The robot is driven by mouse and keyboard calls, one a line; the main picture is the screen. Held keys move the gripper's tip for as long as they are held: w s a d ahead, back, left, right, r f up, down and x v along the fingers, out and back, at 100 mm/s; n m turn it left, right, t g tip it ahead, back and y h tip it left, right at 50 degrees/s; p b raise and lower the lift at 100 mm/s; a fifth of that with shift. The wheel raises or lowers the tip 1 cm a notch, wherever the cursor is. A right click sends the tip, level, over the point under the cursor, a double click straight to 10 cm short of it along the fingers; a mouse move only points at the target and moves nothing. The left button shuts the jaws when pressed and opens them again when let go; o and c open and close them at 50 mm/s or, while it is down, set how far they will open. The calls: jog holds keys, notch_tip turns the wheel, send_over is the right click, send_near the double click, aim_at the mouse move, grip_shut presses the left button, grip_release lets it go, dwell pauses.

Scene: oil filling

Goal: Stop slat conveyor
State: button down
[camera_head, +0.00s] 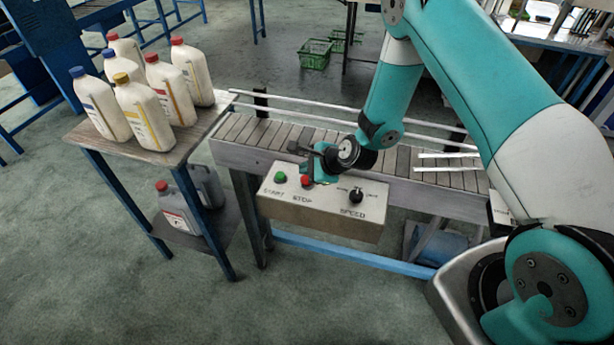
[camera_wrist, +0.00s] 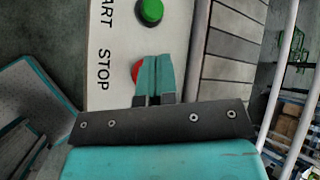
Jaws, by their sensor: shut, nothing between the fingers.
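The control box (camera_head: 320,212) is fixed to the near side of the slat conveyor (camera_head: 262,134). It has a green START button (camera_head: 280,177), a red STOP button (camera_head: 306,181) and a black SPEED knob (camera_head: 356,195). My gripper (camera_head: 309,180) is shut and empty, with its tips at the STOP button. In the wrist view the shut fingers (camera_wrist: 155,80) partly cover the red STOP button (camera_wrist: 136,70). The green button (camera_wrist: 150,11) is clear beyond them. I cannot tell whether the fingertips touch the STOP button or whether it is pressed.
A small table (camera_head: 150,150) left of the conveyor carries several white bottles (camera_head: 145,112) with coloured caps. Rails (camera_head: 340,122) run along the conveyor. Green crates (camera_head: 314,56) lie on the floor behind.

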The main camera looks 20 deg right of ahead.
jog(key=shift+r+p, duration=1.9)
jog(key=shift+r, duration=0.6)
